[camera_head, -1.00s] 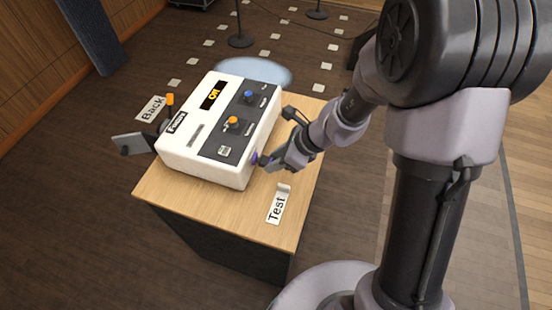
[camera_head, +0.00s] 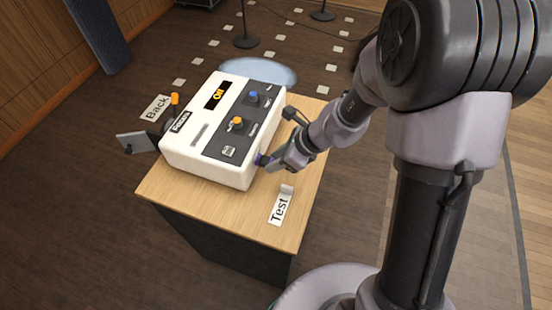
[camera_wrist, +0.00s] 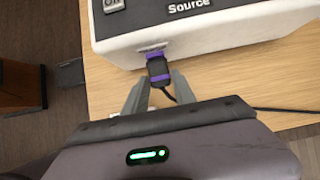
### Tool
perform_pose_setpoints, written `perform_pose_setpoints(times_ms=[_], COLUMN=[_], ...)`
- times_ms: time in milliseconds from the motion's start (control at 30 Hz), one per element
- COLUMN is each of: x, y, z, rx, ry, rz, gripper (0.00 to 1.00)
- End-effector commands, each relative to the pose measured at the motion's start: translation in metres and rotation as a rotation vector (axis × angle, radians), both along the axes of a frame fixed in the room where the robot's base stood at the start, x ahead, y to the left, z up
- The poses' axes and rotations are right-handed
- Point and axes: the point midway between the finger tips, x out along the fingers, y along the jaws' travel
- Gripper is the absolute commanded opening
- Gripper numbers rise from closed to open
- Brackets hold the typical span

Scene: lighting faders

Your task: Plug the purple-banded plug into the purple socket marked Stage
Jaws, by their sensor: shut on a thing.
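The purple-banded plug (camera_wrist: 158,70) is between the fingers of my gripper (camera_wrist: 160,88) in the wrist view. Its front end is at the lower face of the white box (camera_wrist: 225,30), touching or very near a purple-edged socket (camera_wrist: 153,50). I cannot tell how deep it sits. A dark cable runs from the plug's rear to the right. In the head view my gripper (camera_head: 268,162) is at the right side of the white box (camera_head: 208,166), with a bit of purple at its tip. No "Stage" label is readable.
The box stands on a wooden table (camera_head: 240,222) with an orange knob (camera_head: 237,123), a blue knob (camera_head: 253,97) and a lit display (camera_head: 217,94). A "Test" card (camera_head: 281,205) lies in front, a "Back" card (camera_head: 156,107) behind left. A grey lever plate (camera_head: 135,143) juts out at left.

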Motion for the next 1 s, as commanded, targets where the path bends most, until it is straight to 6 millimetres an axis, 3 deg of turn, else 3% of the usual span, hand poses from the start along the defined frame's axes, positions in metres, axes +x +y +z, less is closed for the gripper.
perform_pose_setpoints(times_ms=[33, 133, 467, 567, 800, 1000], x=[0.000, 0.000, 0.000, -0.002, -0.017, -0.028], y=[0.000, 0.000, -0.002, -0.009, -0.050, -0.080], z=[0.000, 0.000, 0.003, 0.018, 0.086, 0.129], rx=[0.000, 0.000, 0.000, -0.001, 0.000, -0.001], ry=[0.000, 0.000, -0.001, -0.002, -0.003, -0.003], rz=[0.000, 0.000, -0.001, -0.003, -0.004, -0.003], gripper=[0.38, 0.57, 0.57, 0.57, 0.57, 0.57])
